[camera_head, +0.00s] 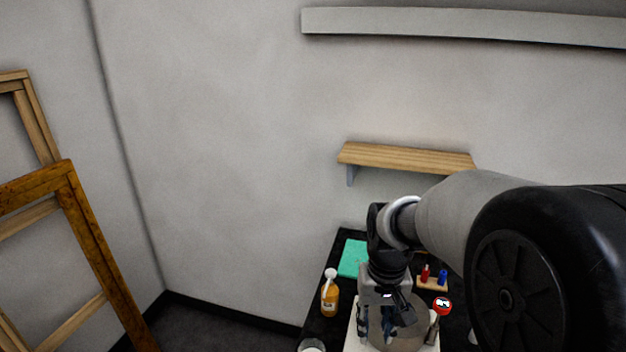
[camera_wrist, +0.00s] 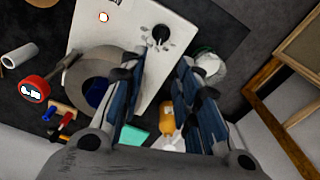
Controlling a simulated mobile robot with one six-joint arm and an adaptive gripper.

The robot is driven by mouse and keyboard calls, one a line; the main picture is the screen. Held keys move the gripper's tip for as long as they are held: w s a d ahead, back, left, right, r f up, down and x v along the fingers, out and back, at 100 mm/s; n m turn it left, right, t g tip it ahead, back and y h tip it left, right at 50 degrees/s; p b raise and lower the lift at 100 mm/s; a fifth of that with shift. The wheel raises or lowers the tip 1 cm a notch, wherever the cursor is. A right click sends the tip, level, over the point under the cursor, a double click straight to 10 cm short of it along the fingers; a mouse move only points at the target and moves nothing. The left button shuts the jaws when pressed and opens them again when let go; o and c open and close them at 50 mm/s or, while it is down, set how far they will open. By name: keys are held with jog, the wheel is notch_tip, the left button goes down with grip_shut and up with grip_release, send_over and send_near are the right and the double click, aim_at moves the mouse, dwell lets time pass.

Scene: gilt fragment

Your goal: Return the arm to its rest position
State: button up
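My gripper (camera_head: 376,338) hangs fingers-down over the dark worktable in the head view, with my arm reaching in from the right. In the wrist view my gripper (camera_wrist: 158,68) has its two dark-blue-padded fingers well apart, with nothing held between them. Beyond the fingers I see a white board (camera_wrist: 90,22) on the table. A grey-beige round dish (camera_head: 408,338) stands on the board, partly behind my fingers. It also shows in the wrist view (camera_wrist: 72,78), left of the fingers, with a dark blue patch in it that I cannot identify.
An orange bottle (camera_head: 330,294) and teal mat (camera_head: 354,258) are left of my gripper. A red round device (camera_head: 443,306) and a small rack (camera_head: 432,284) with red and blue pieces are to its right. A wooden shelf (camera_head: 405,157) is on the wall behind. Wooden frames (camera_head: 75,215) lean at left.

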jog(key=s+r+t, duration=0.2)
jog(key=s+r, duration=0.2)
jog(key=s, duration=0.6)
jog(key=s+r+t, duration=0.2)
jog(key=s+r, duration=0.3)
jog(key=s, duration=0.6)
jog(key=shift+s+r+n, duration=0.25)
jog(key=shift+r+n, duration=0.05)
